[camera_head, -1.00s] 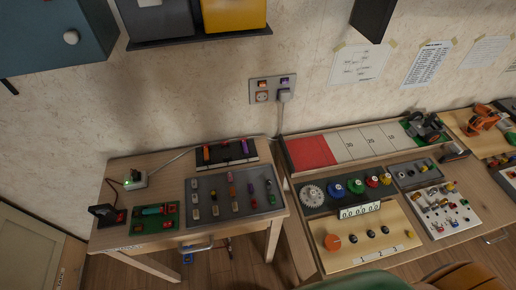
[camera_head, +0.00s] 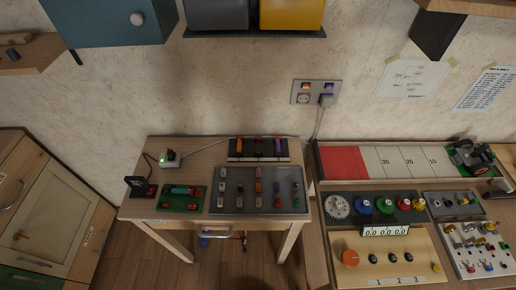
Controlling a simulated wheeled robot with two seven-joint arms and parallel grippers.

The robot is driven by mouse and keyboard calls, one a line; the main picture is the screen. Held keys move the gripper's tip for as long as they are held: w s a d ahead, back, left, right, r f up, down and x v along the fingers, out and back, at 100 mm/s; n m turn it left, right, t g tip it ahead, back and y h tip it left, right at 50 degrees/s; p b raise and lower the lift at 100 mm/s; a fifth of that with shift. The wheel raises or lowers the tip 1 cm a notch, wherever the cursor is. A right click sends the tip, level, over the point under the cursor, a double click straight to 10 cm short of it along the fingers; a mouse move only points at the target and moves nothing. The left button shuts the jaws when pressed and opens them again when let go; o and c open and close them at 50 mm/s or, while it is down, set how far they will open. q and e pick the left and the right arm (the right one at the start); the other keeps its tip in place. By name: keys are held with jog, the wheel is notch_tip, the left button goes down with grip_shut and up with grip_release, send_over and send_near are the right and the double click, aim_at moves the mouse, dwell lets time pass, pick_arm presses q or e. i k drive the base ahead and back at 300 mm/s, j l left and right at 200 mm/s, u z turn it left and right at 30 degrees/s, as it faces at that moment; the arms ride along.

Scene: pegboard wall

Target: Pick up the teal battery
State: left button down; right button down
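A small teal cylinder (camera_head: 181,190), which looks like the teal battery, lies on the green board (camera_head: 168,205) at the left of the small wooden table (camera_head: 140,212). It lies on its side, and the fine detail is too small to tell. Neither of my grippers is in the head view.
A grey tray (camera_head: 228,207) with several small parts is right of the green board. A dark rack (camera_head: 270,157) stands behind it. A black device (camera_head: 138,186) is at the left, with a white socket box (camera_head: 169,160) behind. A workbench (camera_head: 320,240) stands at the right.

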aim_at(174, 190)
jog(key=u, duration=0.95)
